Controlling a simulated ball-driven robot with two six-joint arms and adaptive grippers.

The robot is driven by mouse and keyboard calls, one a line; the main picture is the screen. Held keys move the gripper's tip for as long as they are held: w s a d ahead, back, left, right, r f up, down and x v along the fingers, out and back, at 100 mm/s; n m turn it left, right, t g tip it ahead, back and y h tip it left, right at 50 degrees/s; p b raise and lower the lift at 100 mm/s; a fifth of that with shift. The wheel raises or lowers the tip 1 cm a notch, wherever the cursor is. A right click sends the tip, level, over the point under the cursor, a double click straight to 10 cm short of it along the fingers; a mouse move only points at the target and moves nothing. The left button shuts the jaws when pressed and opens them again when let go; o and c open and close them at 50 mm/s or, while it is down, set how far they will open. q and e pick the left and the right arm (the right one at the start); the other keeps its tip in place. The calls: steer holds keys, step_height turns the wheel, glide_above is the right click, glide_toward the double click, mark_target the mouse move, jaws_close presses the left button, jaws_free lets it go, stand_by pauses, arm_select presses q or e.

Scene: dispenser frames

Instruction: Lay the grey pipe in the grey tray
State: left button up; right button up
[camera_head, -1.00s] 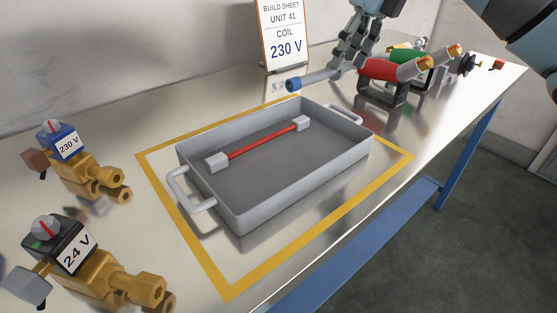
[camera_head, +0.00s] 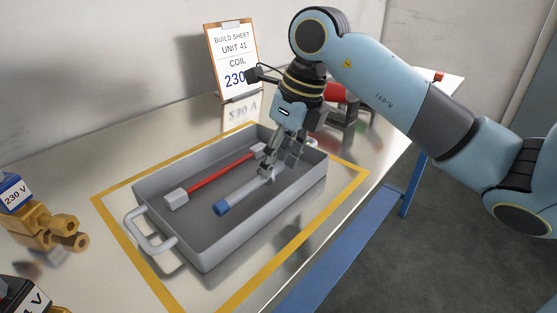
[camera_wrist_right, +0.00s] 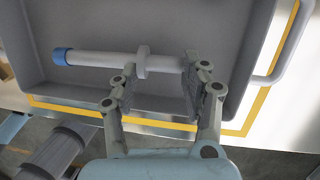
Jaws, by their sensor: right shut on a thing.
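The grey pipe (camera_head: 242,194) has a blue end cap and lies lengthwise inside the outline of the grey tray (camera_head: 206,252). My right gripper (camera_head: 272,172) is shut on the pipe near its far end, reaching down into the tray. In the right wrist view the pipe (camera_wrist_right: 100,58) runs across the tray, blue end at left, with a pale collar partway along. I cannot tell whether the pipe touches the tray floor. The fingers hide the pipe's far end in the head view. My left gripper is not in view.
A red rod (camera_head: 220,170) with pale end blocks lies in the tray beside the pipe. A yellow outline (camera_head: 112,218) surrounds the tray. Brass valves (camera_head: 48,228) stand at left. A build sheet stand (camera_head: 230,50) is behind.

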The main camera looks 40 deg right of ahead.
steer(key=shift+f, duration=0.3)
steer(key=shift+f, duration=0.1)
steer(key=o, duration=1.2)
steer(key=shift+o, duration=0.2)
steer(key=shift+r, duration=0.2)
steer(key=p+v, duration=0.1)
steer(key=v, duration=1)
steer(key=shift+s+r, duration=0.15)
steer(key=shift+r, duration=0.2)
steer(key=shift+s+d, duration=0.1)
